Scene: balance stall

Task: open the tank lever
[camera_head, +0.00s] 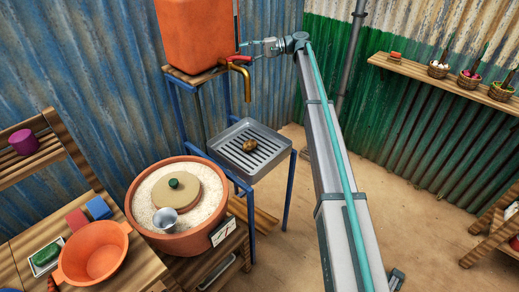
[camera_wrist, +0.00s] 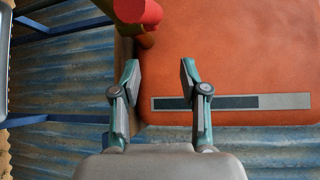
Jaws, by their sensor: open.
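The orange tank (camera_head: 195,35) stands on a blue-legged stand at the back wall. In the head view a brass tap (camera_head: 243,78) comes out low on its right side, with a red lever (camera_head: 238,58) on top. My gripper (camera_head: 247,47) is beside the tank, just above and right of the lever. In the wrist view my gripper (camera_wrist: 159,68) is open with nothing between its fingers. The red lever (camera_wrist: 138,11) shows ahead of the fingertips, apart from them, partly cut off by the top edge. The tank (camera_wrist: 240,60) fills the upper right.
A grey slatted tray (camera_head: 258,135) below the tap holds a small brown object (camera_head: 250,146). A terracotta tub (camera_head: 160,240) of pale grain stands in front. A gauge strip (camera_wrist: 225,102) is on the tank. A wall shelf (camera_head: 450,80) with baskets is at right.

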